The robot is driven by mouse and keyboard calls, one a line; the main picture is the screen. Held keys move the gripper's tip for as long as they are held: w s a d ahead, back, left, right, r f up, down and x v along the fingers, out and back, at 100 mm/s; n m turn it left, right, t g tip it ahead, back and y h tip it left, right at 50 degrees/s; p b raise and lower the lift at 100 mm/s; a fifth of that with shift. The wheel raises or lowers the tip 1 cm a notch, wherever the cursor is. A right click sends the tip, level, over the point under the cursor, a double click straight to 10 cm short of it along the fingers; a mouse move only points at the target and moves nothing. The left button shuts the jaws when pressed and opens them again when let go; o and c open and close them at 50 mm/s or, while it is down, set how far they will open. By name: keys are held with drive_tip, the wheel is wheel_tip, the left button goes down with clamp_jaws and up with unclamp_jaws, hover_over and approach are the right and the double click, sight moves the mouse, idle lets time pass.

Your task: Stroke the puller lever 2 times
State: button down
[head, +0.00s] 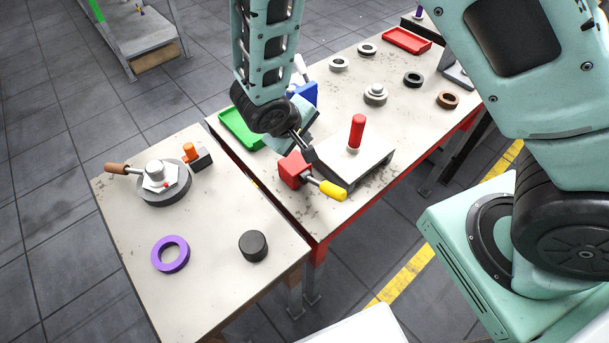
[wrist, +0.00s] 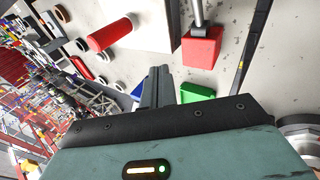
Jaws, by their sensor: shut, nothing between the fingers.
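A red block (head: 294,169) sits at the near edge of the larger table, with a grey rod ending in a yellow grip (head: 333,190) pointing right; this looks like the puller lever. The red block (wrist: 203,48) and its rod (wrist: 197,14) also show in the wrist view, but the yellow grip does not. My gripper (head: 309,153) is just above and behind the red block, apparently apart from it. Its fingers (wrist: 157,84) are shut and empty in the wrist view. An upright red handle (head: 357,132) stands on a pale plate (head: 353,160) to the right.
A green tray (head: 239,130) and a blue bin (head: 305,94) lie behind my gripper. Several rings and a red tray (head: 407,40) are farther back. The near table holds a hub (head: 164,183), a purple ring (head: 170,254) and a black cylinder (head: 253,246).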

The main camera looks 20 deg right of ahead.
sight(321, 185)
idle(0.3)
drive_tip(key=s+d+f+b, duration=0.1)
drive_tip(key=s+f+b, duration=0.2)
drive_tip(key=f+b, duration=0.4)
drive_tip(key=shift+s+f, duration=0.3)
drive_tip(key=shift+f, duration=0.2)
drive_tip(key=shift+d, duration=0.1)
